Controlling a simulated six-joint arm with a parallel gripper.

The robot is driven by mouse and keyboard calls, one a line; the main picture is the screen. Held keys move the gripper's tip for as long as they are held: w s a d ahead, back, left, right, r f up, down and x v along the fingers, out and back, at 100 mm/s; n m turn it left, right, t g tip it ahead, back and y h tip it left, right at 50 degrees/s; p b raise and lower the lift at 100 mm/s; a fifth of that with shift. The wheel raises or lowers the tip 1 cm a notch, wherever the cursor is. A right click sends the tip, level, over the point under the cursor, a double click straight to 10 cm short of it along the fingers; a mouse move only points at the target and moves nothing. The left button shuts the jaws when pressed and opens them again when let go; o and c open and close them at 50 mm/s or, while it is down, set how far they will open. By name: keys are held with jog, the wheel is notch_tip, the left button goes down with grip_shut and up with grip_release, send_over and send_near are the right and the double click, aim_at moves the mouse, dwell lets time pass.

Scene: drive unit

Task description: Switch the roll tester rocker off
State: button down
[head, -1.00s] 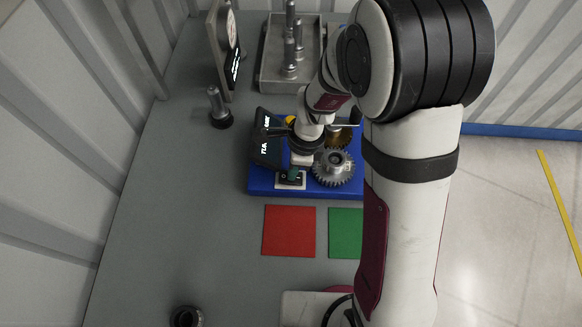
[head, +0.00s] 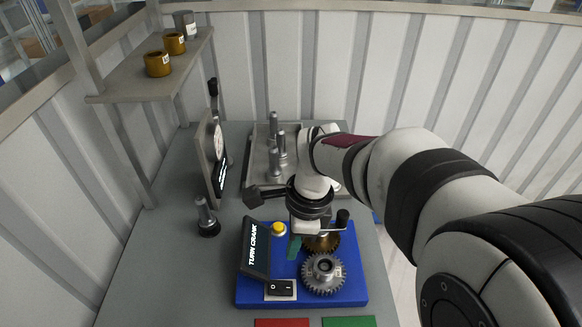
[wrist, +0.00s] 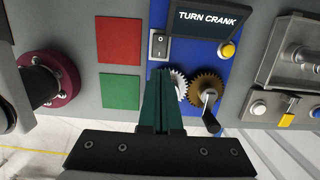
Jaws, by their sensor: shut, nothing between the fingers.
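The rocker (head: 281,290) is a black switch with white marks, set in a pale plate on the front left of the blue drive unit (head: 350,286). In the wrist view the rocker (wrist: 159,45) is fully visible, beyond the fingertips. Which side is pressed down I cannot tell for sure. My gripper (head: 294,247) has green fingers, shut and empty, behind the rocker in the head view and apart from it. In the wrist view my gripper (wrist: 160,75) points toward the unit, its tips beside the steel gear (wrist: 178,83).
A display (head: 256,248) reading "TURN CRANK" stands left of a yellow button (head: 278,229). A brass gear (wrist: 206,88) with a crank (wrist: 210,115) is close to my fingers. Red (wrist: 119,40) and green (wrist: 119,91) squares lie in front. A grey tray (head: 258,165) holds metal posts.

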aim_at(274, 288)
jog(key=a+f, duration=0.1)
jog(key=f, duration=0.3)
jog(key=a+f, duration=0.1)
jog(key=f, duration=0.4)
jog(key=a+f, duration=0.1)
jog(key=f, duration=0.3)
jog(key=shift+s+a+f, duration=0.1)
jog(key=shift+a+f, duration=0.15)
jog(key=shift+f, duration=0.15)
jog(key=shift+a+f, duration=0.15)
jog(key=shift+f, duration=0.05)
jog(key=shift+d+r, duration=0.15)
jog(key=shift+d, duration=0.65)
